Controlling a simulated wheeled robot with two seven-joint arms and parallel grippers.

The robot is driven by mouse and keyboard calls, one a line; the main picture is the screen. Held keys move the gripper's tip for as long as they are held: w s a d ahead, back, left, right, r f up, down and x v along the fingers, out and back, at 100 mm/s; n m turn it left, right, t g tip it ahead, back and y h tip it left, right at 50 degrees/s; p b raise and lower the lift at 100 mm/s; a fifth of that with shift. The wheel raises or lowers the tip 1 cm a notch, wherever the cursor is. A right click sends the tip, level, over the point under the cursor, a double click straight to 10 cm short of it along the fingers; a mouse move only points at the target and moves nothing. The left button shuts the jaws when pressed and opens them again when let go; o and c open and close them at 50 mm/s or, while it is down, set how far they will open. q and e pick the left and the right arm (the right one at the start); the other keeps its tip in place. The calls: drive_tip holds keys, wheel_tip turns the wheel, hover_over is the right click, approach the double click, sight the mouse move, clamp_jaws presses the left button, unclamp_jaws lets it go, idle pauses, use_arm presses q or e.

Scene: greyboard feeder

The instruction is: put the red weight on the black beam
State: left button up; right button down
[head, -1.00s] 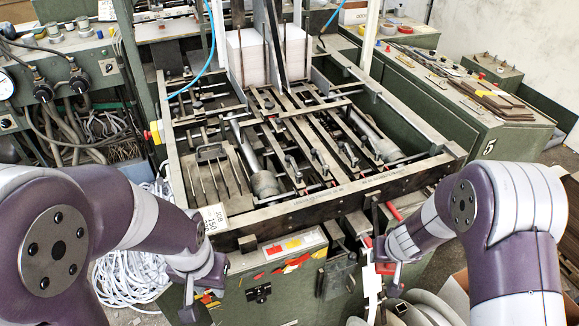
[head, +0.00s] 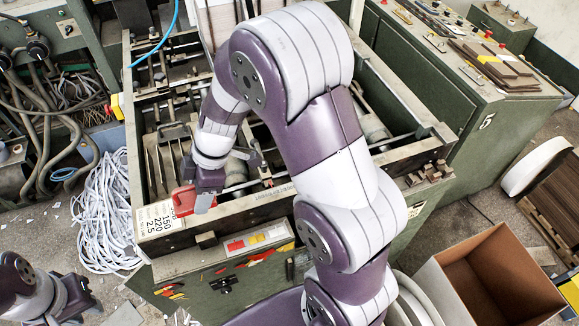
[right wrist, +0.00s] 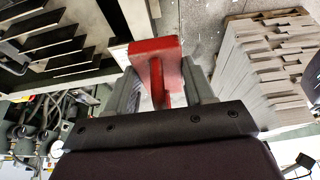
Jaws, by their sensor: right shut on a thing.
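The red weight (head: 183,200) is between the fingers of my right gripper (head: 203,196), at the left end of the machine's front. In the right wrist view the red weight (right wrist: 153,56) has a wide block and a thin plate between the two fingers of the right gripper (right wrist: 160,92). The black beam (head: 245,209) runs along the front of the machine. The weight appears by its left end, near the number plate (head: 156,217); contact cannot be told. My left gripper (head: 80,297) is low at the left, away from the machine; its opening is unclear.
My right arm crosses and hides much of the machine. Bundled white strips (head: 103,205) lie on the floor at left. An open cardboard box (head: 490,280) stands at lower right. A green cabinet (head: 440,75) is behind at right. The wrist view shows stacked grey board (right wrist: 268,65).

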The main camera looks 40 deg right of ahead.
drive_tip(key=d+f, duration=0.2)
drive_tip(key=d, duration=0.1)
hover_over(247, 202)
drive_tip(key=d, duration=0.1)
wheel_tip(247, 202, down, 5)
drive_tip(key=shift+r+b, duration=0.2)
drive_tip(key=shift+b, duration=0.1)
drive_tip(key=shift+d+f, duration=0.2)
drive_tip(key=shift+d, duration=0.05)
drive_tip(key=f, duration=0.3)
drive_tip(key=shift+s+a+f+b, duration=0.1)
drive_tip(key=shift+s+f+b, duration=0.15)
drive_tip(key=shift+b, duration=0.05)
use_arm(q)
drive_tip(key=shift+s+f, duration=0.25)
drive_tip(key=shift+f, duration=0.35)
use_arm(e)
drive_tip(key=shift+w+f, duration=0.2)
drive_tip(key=shift+w, duration=0.05)
drive_tip(key=shift+s, duration=0.1)
drive_tip(key=shift+c, duration=2.1)
unclamp_jaws()
drive_tip(key=shift+s, duration=0.15)
use_arm(q)
drive_tip(key=shift+s, duration=0.15)
use_arm(e)
drive_tip(key=shift+f, duration=0.1)
